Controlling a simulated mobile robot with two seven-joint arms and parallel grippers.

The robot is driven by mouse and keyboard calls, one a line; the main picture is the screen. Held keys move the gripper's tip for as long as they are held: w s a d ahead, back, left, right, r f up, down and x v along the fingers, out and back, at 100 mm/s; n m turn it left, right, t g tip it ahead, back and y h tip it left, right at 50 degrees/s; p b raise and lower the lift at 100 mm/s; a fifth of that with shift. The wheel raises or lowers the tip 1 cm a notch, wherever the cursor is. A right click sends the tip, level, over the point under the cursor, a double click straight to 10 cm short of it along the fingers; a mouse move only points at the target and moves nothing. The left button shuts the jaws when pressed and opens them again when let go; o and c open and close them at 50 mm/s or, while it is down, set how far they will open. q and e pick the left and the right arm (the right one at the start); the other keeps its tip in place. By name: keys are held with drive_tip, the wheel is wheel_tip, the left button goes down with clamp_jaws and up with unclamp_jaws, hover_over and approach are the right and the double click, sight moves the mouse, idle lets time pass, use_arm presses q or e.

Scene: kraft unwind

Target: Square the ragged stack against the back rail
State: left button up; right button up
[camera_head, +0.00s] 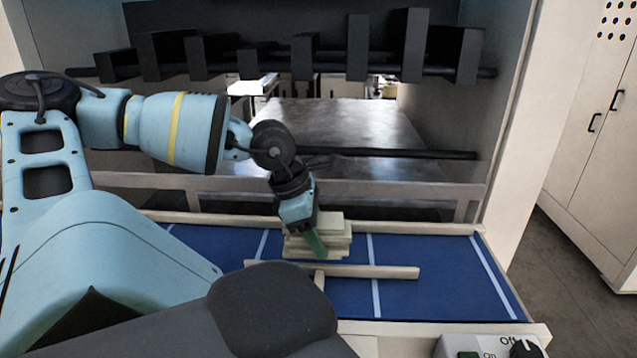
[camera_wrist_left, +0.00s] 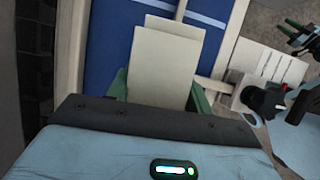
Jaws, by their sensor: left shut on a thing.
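The ragged stack (camera_head: 333,225) of pale cream slabs stands on the blue surface (camera_head: 440,265), its layers visibly out of line. My left gripper (camera_head: 314,240) reaches down onto it, with one green finger showing in front of the slabs. In the left wrist view the slabs (camera_wrist_left: 165,65) lie between the two green fingers of my left gripper (camera_wrist_left: 158,95), which is shut on the stack. The pale back rail (camera_head: 420,227) runs behind the stack; any contact with it is hidden. My right gripper (camera_wrist_left: 303,38) seems to show at the right edge of the wrist view, its opening unclear.
A pale wooden bar (camera_head: 375,271) with a short stem lies in front of the stack. A control box (camera_head: 490,346) with a dark knob sits at the front right. A dark horizontal rod (camera_head: 410,153) crosses behind the tray. The blue surface right of the stack is clear.

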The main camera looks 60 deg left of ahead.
use_arm(q)
drive_tip(key=shift+m, duration=0.3)
drive_tip(key=w, duration=0.9)
drive_tip(key=shift+d+f+b, duration=0.2)
drive_tip(key=shift+f+b, duration=0.15)
drive_tip(key=w, duration=0.2)
drive_tip(key=w+d, duration=0.1)
drive_tip(key=w, duration=0.1)
drive_tip(key=w+d, duration=0.1)
drive_tip(key=w, duration=0.1)
drive_tip(key=shift+w+d+r, duration=0.1)
drive_tip(key=shift+w+d, duration=0.35)
drive_tip(key=shift+w, duration=0.2)
use_arm(e)
drive_tip(key=shift+s+a+f+g, duration=0.2)
drive_tip(key=shift+s+f+g, duration=0.1)
drive_tip(key=shift+s+f, duration=0.45)
